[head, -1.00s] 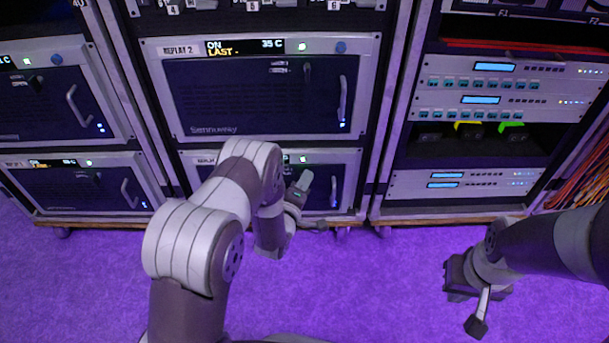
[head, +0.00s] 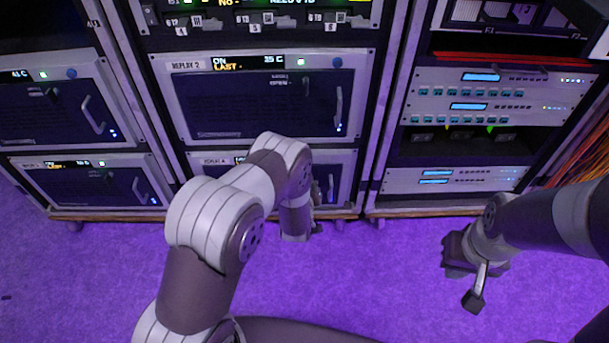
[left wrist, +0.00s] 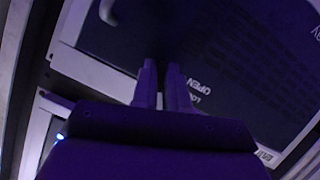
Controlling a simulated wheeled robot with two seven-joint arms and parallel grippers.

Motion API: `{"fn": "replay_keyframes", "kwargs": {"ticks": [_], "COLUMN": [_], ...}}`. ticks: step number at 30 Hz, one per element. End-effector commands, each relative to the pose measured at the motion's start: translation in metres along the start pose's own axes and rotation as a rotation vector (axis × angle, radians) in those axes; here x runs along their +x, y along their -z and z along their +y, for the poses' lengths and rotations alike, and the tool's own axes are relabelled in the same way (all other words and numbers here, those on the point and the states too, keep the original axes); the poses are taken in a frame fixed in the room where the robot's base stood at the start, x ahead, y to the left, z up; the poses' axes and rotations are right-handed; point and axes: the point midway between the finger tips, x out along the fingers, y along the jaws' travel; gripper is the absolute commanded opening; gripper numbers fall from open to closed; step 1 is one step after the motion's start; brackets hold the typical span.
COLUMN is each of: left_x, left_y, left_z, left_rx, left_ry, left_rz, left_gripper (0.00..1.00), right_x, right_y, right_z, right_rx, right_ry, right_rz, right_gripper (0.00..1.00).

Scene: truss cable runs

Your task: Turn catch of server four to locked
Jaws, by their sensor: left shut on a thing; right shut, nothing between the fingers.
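The lower middle server panel (head: 342,168), with a label that seems to read REPLAY 4, stands low in the middle rack. My left arm covers much of it. In the left wrist view the dark server front (left wrist: 225,45) shows a catch legend with OPEN and a partly hidden second word (left wrist: 196,88). My left gripper (left wrist: 162,85) is shut at the panel beside this legend, on what seems to be the catch; the catch itself is hidden by the fingers and shadow. My right gripper (head: 474,299) is shut and empty, above the purple floor, away from the racks.
The REPLAY 2 server (head: 258,95) sits directly above, with its own handle (head: 339,108). Another server (head: 85,185) is in the left rack. The right rack holds network units (head: 500,98). Orange cables (head: 583,150) hang at far right. The purple floor (head: 370,275) in front is clear.

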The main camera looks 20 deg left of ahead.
Motion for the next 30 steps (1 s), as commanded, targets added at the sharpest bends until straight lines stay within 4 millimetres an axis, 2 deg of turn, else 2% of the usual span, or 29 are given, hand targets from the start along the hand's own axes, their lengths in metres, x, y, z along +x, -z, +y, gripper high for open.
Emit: {"fn": "replay_keyframes", "kwargs": {"ticks": [12,30], "left_x": [0.0,0.0], "left_y": [0.0,-0.001], "left_z": [0.003,0.003], "left_rx": [0.25,0.331], "left_ry": [0.101,0.134], "left_rz": [-0.001,0.0], "left_gripper": [0.0,0.0], "right_x": [-0.014,-0.016], "right_y": [0.002,0.002], "right_z": [0.0,0.0], "right_rx": [0.0,0.0], "right_ry": [0.0,0.0], "right_rz": [0.0,0.0], "right_gripper": [0.0,0.0]}}
